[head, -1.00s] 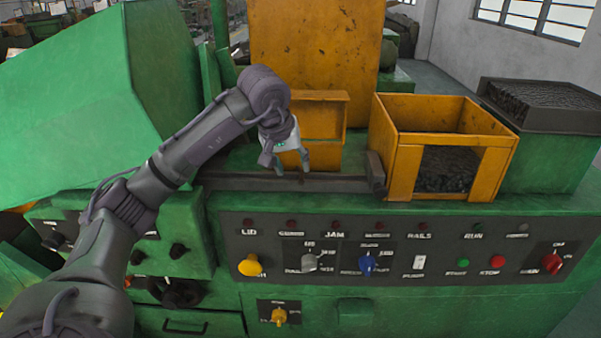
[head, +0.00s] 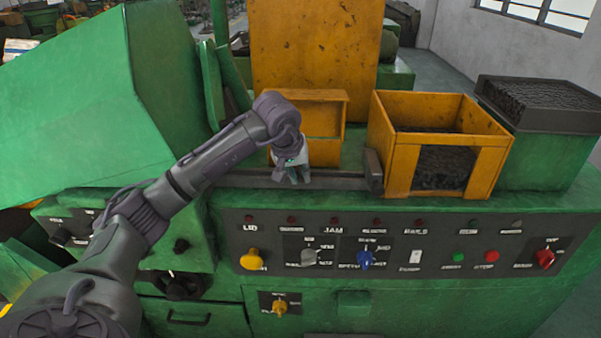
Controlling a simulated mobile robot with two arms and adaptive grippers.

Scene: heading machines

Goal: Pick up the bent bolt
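My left gripper (head: 292,179) points down at the dark rail (head: 335,182) on top of the green machine, in front of the small yellow box. Its fingertips look apart, and I make out nothing held between them. I cannot make out the bent bolt; it may be too small to see or hidden by the gripper at the rail. My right gripper is not in view.
A yellow open bin (head: 396,155) with dark contents stands right of the rail. A green box (head: 545,160) with a dark top is beyond it. A large green lid (head: 90,110) rises at left. A control panel (head: 400,240) with knobs and buttons faces me.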

